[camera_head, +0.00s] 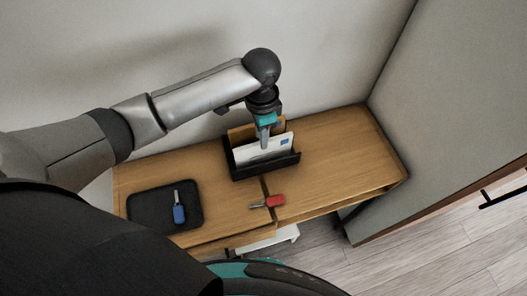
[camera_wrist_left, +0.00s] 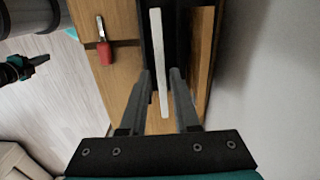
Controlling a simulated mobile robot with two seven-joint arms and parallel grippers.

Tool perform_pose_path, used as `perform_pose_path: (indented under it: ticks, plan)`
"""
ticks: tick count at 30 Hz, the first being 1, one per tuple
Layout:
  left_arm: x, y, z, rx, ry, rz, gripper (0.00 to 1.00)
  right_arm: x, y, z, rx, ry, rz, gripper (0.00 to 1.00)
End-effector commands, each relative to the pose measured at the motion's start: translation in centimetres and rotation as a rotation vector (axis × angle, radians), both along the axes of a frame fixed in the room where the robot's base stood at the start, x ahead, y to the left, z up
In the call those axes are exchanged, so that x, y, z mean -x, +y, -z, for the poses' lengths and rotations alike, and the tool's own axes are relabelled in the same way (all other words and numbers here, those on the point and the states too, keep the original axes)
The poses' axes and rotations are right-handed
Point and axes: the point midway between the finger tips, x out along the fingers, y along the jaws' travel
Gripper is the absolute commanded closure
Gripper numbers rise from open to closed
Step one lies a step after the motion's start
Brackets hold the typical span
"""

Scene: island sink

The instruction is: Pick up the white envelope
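The white envelope (camera_head: 270,149) stands on edge in a black letter holder (camera_head: 265,171) on the wooden desk. In the left wrist view the envelope (camera_wrist_left: 159,45) shows as a thin white strip, seen edge-on from above. My left gripper (camera_head: 265,143) reaches down from above at the holder. In the left wrist view its fingers (camera_wrist_left: 163,74) are open, one on each side of the envelope's edge, with visible gaps. My right gripper (camera_wrist_left: 38,60) seems to show, dark and small, at the left of the left wrist view; its opening is unclear. It does not show in the head view.
A brown envelope (camera_head: 242,133) stands behind the white one in the holder, close to the wall. A red-handled key-like item (camera_head: 275,201) lies in front of the holder. A black tray (camera_head: 150,207) with a blue-handled item (camera_head: 179,213) is at left. The desk's right side is clear.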

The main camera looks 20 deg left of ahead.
Motion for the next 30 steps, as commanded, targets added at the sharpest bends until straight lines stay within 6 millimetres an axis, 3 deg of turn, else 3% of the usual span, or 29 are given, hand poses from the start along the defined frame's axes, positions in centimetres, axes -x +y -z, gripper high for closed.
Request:
perform_pose_path:
  ticks: [7, 18, 26, 30]
  plan:
    - [0.0, -0.1, 2.0, 0.000, 0.000, 0.001, 0.70, -1.6, 0.1, 0.3, -0.003, -0.027, 0.000, 1.00]
    - [-0.3, -0.4, 6.6, -0.001, 0.001, 0.001, 0.70, -1.6, 0.1, 1.3, -0.003, -0.028, 0.000, 1.00]
    - [-0.3, -0.4, 6.7, 0.000, -0.002, 0.002, 0.70, -1.6, 0.1, 1.2, -0.003, -0.026, 0.000, 1.00]
    - [-0.3, -0.4, 6.7, 0.000, -0.002, 0.001, 0.85, -1.5, 0.1, 1.3, -0.002, -0.025, 0.000, 1.00]
